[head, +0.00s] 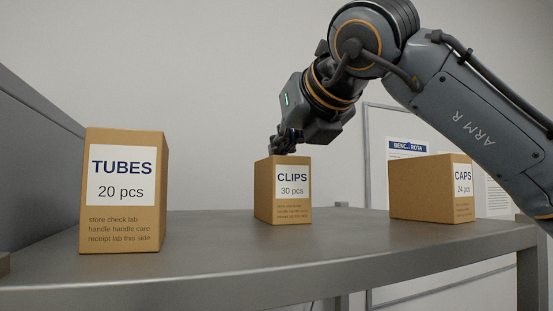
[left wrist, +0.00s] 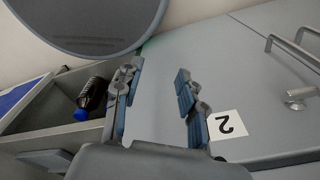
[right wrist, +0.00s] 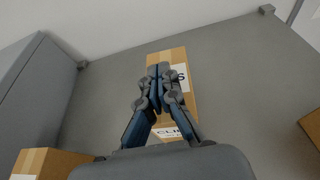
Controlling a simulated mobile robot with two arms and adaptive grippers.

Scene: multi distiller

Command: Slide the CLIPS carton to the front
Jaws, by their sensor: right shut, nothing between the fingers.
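The CLIPS carton (head: 264,195), a brown box with a white label, stands upright on the grey shelf (head: 210,262) in the middle of the head view. My right gripper (head: 285,144) is shut and empty, pointing down at the carton's top rear. In the right wrist view the shut fingertips (right wrist: 160,74) lie over the carton's top (right wrist: 177,56); I cannot tell whether they touch it. The fingers hide part of the carton there. My left gripper (left wrist: 157,95) is open and empty in the left wrist view, away from the carton.
The TUBES carton (head: 122,235) stands to the left and the CAPS carton (head: 420,190) to the right, with bare shelf between. The left wrist view shows an open drawer (left wrist: 45,130) holding a dark blue-capped bottle (left wrist: 92,95), beside a panel labelled 2 (left wrist: 227,124).

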